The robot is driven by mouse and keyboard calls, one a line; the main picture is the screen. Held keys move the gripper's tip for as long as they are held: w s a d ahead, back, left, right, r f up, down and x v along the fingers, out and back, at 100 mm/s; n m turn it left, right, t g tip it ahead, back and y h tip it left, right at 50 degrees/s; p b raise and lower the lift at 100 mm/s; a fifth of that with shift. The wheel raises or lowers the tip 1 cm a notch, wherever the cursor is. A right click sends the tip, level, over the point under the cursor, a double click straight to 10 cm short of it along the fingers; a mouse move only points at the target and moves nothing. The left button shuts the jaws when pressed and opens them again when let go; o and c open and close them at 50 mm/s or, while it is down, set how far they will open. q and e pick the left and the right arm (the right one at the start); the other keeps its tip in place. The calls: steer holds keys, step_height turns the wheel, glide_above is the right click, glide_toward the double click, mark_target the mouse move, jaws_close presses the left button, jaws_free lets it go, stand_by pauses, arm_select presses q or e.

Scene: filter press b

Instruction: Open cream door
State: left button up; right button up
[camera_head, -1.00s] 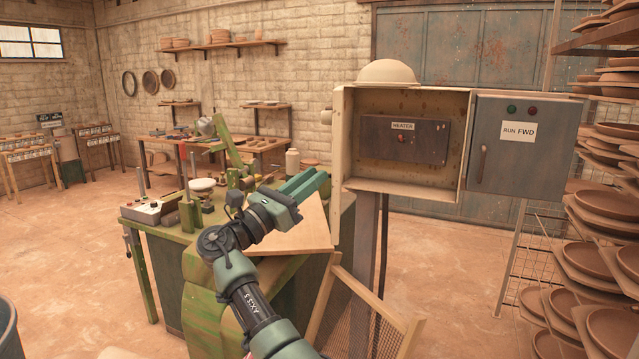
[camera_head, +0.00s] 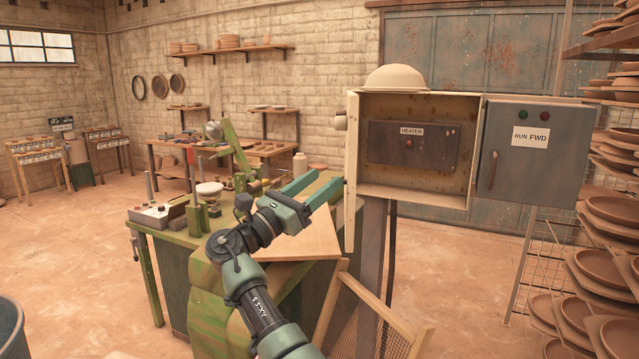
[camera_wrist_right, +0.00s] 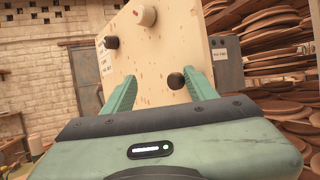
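The cream door (camera_head: 351,180) shows nearly edge-on at the left side of the open cream cabinet (camera_head: 470,190). A pale round knob (camera_head: 340,122) sticks out from its left side. In the right wrist view the spotted cream panel (camera_wrist_right: 150,65) fills the middle, with the pale knob (camera_wrist_right: 145,15) and black knobs (camera_wrist_right: 111,42) on it. My right gripper (camera_head: 330,184) is open in front of the panel. It also shows in the wrist view (camera_wrist_right: 160,88), with the lower black knob (camera_wrist_right: 176,81) between the fingertips, nearer the right one. Contact is unclear. My left gripper is out of view.
A grey door (camera_head: 530,155) labelled RUN FWD stands right of the cabinet. A heater panel (camera_head: 410,155) is inside it. A green workbench (camera_head: 165,240) and a tilted board (camera_head: 305,235) lie below my right arm. Racks of clay plates (camera_head: 610,210) stand at right.

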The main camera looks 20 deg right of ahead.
steer(key=shift+w, duration=0.1)
stand_by(0.3)
steer(key=b+v, duration=0.3)
steer(key=v, duration=0.5)
steer(key=shift+d, duration=0.1)
